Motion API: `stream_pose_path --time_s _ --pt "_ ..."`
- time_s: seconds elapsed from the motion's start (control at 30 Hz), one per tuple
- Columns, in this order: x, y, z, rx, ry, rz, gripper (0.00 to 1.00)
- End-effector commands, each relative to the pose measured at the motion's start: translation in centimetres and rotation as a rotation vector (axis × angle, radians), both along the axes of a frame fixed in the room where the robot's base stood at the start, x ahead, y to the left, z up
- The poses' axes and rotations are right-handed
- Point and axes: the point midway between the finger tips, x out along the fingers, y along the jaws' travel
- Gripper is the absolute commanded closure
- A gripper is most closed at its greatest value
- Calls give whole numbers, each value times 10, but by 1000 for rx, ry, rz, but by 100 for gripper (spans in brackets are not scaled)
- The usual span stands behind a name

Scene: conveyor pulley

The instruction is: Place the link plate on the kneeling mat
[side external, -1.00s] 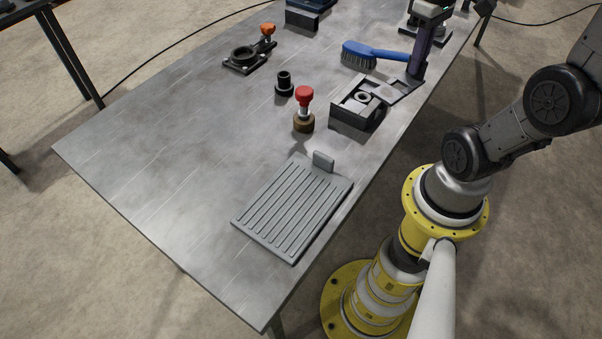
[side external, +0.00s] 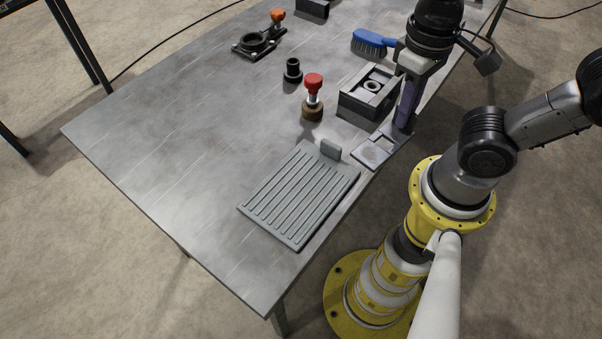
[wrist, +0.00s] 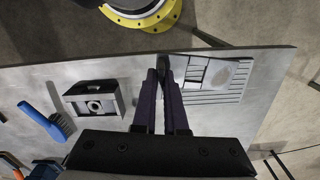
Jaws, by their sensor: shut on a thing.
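The link plate (side external: 371,154) is a flat grey piece with a square opening near the gripper. My gripper (side external: 403,129) is shut on its one end, and the plate juts out toward the lower left, close to the table's right edge. It also shows in the wrist view (wrist: 222,73), right of my fingertips (wrist: 163,66). The kneeling mat (side external: 298,196) is a grey ribbed slab with a small upright tab at its far corner. In the side view the plate is just right of that tab. In the wrist view the plate overlaps part of the mat (wrist: 212,98); its height is unclear.
A dark block with a ring (side external: 369,92) stands behind the plate. A red-knobbed piece (side external: 313,97), a black bushing (side external: 292,71), an orange-knobbed fixture (side external: 258,40) and a blue brush (side external: 371,43) lie farther back. The table left of the mat is clear.

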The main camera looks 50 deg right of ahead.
Motion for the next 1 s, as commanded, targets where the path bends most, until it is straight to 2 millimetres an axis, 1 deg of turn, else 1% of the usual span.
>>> stream_pose_path --time_s 0.03,0.1,0.23,0.37,0.47,0.77,0.8,0.9,1.0 --pt "-3 6 1 2 -5 47 100" --pt "-5 11 1 4 -10 92 100" --pt "-8 18 2 6 -17 143 100" --pt "-3 23 -1 5 -13 161 100" --pt "11 30 -9 5 -10 162 100" --pt "70 58 -38 4 -10 160 100" --pt "77 61 -44 4 -9 160 100" --pt "89 66 -63 3 -8 160 100" --pt "101 72 -77 5 -11 160 100"
